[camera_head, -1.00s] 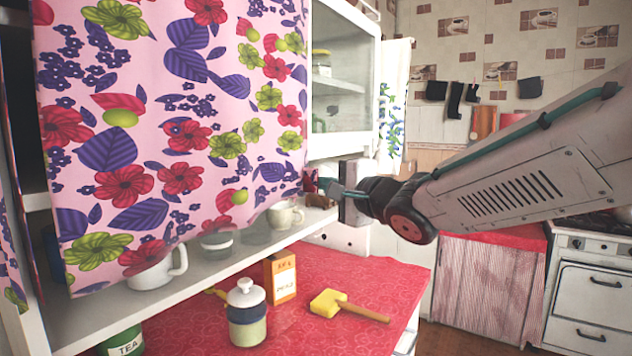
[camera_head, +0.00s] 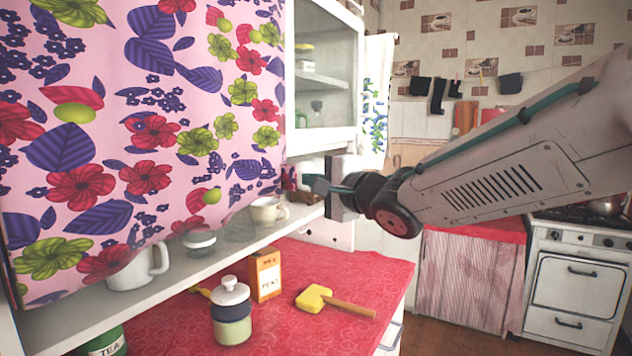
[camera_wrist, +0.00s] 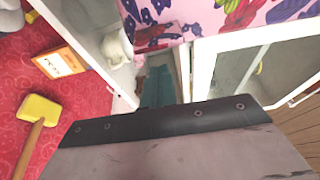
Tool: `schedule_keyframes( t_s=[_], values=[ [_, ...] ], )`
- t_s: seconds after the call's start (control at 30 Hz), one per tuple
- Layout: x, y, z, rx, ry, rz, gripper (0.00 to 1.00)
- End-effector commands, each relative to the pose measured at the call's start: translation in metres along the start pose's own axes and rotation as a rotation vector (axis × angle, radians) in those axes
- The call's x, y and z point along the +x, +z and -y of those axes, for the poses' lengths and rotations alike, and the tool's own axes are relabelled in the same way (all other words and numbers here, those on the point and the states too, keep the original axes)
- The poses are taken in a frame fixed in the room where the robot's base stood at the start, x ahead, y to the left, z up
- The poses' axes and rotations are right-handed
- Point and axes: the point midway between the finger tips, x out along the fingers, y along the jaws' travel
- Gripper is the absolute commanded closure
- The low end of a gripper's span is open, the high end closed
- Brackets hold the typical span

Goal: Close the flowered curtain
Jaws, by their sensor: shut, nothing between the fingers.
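The flowered curtain (camera_head: 150,130), pink with red, purple and green flowers, hangs across the shelf unit at the left in the head view. Its right edge lies near the glass-fronted cabinet. The curtain also shows at the top of the wrist view (camera_wrist: 235,15). My gripper (camera_head: 318,187) is just right of the curtain's lower right edge, shut and empty. In the wrist view its teal fingers (camera_wrist: 156,90) point toward the shelf, below the curtain's edge. A gap seems to separate the fingers from the cloth in the head view.
White mugs stand on the shelf (camera_head: 80,310) under the curtain. The red counter (camera_head: 370,270) holds a jar (camera_head: 231,315), an orange box (camera_head: 265,275) and a yellow brush (camera_head: 313,297). A glass-fronted cabinet (camera_head: 325,75) stands just beyond my gripper. A stove (camera_head: 575,280) is at the right.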

Motion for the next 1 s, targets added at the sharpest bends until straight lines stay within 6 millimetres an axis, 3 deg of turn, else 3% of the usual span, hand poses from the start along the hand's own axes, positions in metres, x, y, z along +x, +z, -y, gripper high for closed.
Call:
schedule_keyframes(
  t_s=[0.1, 0.3, 0.5, 0.77, 0.87, 1.0],
  values=[
    [0.003, -0.004, 0.001, 0.000, -0.001, 0.013, 1.00],
    [-0.045, -0.010, 0.001, 0.000, -0.002, 0.001, 1.00],
    [-0.080, -0.012, 0.001, 0.001, -0.002, -0.001, 1.00],
    [-0.095, -0.011, -0.002, -0.060, 0.009, -0.005, 1.00],
    [-0.096, -0.026, -0.014, -0.203, 0.072, -0.069, 1.00],
    [-0.113, -0.064, -0.053, -0.478, 0.304, -0.217, 1.00]
  ],
)
